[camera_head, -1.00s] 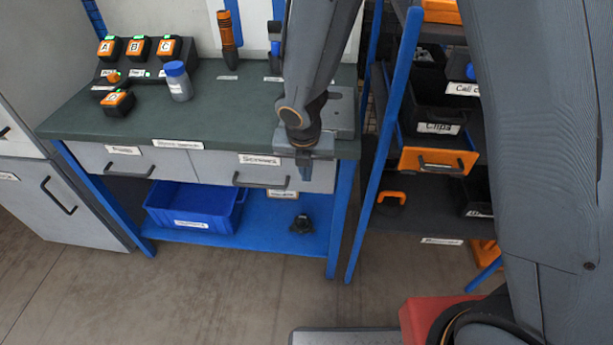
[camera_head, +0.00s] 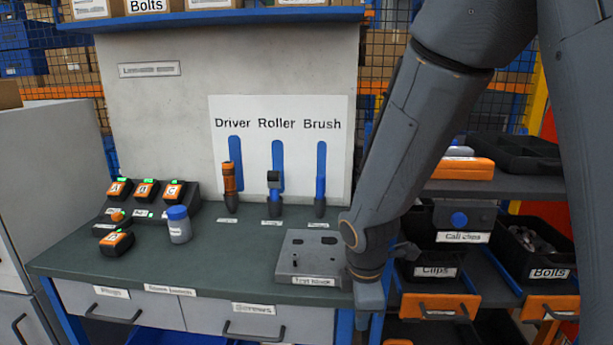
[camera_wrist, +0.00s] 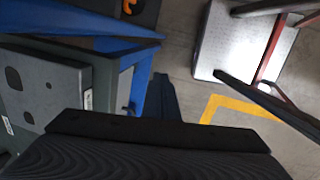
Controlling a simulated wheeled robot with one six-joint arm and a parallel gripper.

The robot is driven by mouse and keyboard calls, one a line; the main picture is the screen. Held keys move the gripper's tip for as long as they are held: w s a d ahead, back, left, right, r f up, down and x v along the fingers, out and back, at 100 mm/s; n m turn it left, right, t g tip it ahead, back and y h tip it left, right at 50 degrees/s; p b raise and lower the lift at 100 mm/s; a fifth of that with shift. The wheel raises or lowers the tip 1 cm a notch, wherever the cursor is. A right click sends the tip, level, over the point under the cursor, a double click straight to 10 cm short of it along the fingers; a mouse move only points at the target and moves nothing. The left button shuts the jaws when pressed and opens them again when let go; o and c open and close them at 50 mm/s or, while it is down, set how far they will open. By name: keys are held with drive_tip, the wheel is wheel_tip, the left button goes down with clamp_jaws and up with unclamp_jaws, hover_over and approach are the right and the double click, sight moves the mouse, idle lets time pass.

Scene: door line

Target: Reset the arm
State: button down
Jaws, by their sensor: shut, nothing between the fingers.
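My arm comes down from the upper right in the head view, with my gripper (camera_head: 370,298) at its lower end. The gripper hangs just right of the test block (camera_head: 310,258), by the right front corner of the green workbench (camera_head: 225,262). Its fingers are largely hidden in the head view. The wrist view shows the dark gripper body (camera_wrist: 150,140) across the bottom, shut and empty, with the grey test block (camera_wrist: 42,85) at the left.
The bench carries battery units (camera_head: 145,190), a blue-capped bottle (camera_head: 179,225) and upright tools (camera_head: 230,188). A rack with a Clips bin (camera_head: 436,272) and a Bolts bin (camera_head: 545,255) stands right of the bench. The wrist view shows floor (camera_wrist: 190,85) and a metal platform (camera_wrist: 240,45).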

drive_tip(key=s+d+r+m, duration=0.3)
drive_tip(key=s+d+m, duration=0.5)
drive_tip(key=m, duration=0.9)
drive_tip(key=shift+r+m+g+y, duration=0.35)
drive_tip(key=shift+m+g+y, duration=0.05)
